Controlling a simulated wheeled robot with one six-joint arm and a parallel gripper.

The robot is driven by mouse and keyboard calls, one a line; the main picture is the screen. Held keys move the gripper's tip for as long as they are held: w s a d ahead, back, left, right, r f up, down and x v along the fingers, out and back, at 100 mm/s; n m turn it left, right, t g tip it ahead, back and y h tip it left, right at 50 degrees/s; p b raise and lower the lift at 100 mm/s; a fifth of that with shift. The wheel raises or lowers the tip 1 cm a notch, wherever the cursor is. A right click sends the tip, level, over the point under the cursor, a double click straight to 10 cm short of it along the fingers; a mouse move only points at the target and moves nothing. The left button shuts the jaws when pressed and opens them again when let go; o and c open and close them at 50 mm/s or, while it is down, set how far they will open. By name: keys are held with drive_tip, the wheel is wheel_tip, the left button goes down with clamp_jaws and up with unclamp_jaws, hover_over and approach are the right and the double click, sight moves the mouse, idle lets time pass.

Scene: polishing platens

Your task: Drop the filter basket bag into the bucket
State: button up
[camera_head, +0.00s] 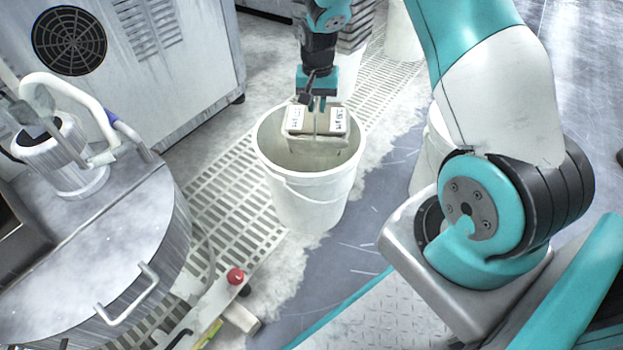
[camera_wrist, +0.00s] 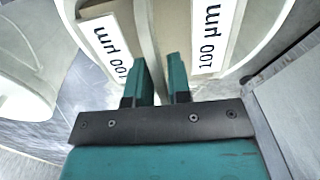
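The filter basket bag (camera_head: 316,122) is a pale, boxy thing with white labels, which read "100 µm" in the wrist view (camera_wrist: 215,35). It is over the mouth of the white bucket (camera_head: 310,200), its lower part inside the rim. My gripper (camera_head: 317,103) is directly above it, pointing down. In the wrist view, the two teal fingers (camera_wrist: 160,75) are on either side of a thin upright strip of the bag, closed on it. The bag's underside and the bucket floor are hidden.
A steel drum with a lid and handle (camera_head: 128,295) stands at left. A grey cabinet with a round vent (camera_head: 180,80) is behind it. Another white bucket (camera_head: 428,150) is at right, partly behind my arm. A red button (camera_head: 235,276) is in front.

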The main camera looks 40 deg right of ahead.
drive_tip(key=o, duration=0.4)
drive_tip(key=shift+r, duration=0.1)
wheel_tip(320, 180, up, 17)
drive_tip(key=p, duration=0.7)
drive_tip(key=shift+r, duration=0.15)
drive_tip(key=s+a+r+n+y, duration=0.1)
drive_tip(key=s+a+r+n, duration=0.2)
drive_tip(key=s+a+r, duration=0.3)
drive_tip(key=s+a+r+n+y, duration=0.1)
drive_tip(key=s+a+r+n, duration=0.25)
drive_tip(key=a, duration=0.55)
drive_tip(key=s+a+r+n+y, duration=0.15)
drive_tip(key=s+a+n, duration=0.3)
drive_tip(key=s, duration=0.45)
drive_tip(key=s+a+r+n+y, duration=0.1)
drive_tip(key=s+a+r+n, duration=0.1)
drive_tip(key=s+a+n, duration=0.45)
drive_tip(key=s+r+p, duration=0.1)
drive_tip(key=r+p, duration=1)
drive_tip(key=s+d+r+m+p, duration=0.1)
drive_tip(key=r+p, duration=1)
drive_tip(key=p, duration=0.1)
drive_tip(key=s+r+m+p, duration=0.1)
drive_tip(key=r+p, duration=1)
drive_tip(key=r, duration=0.1)
drive_tip(key=shift+d+r+m, duration=0.1)
drive_tip(key=shift+d+m, duration=0.15)
drive_tip(key=shift+d, duration=0.1)
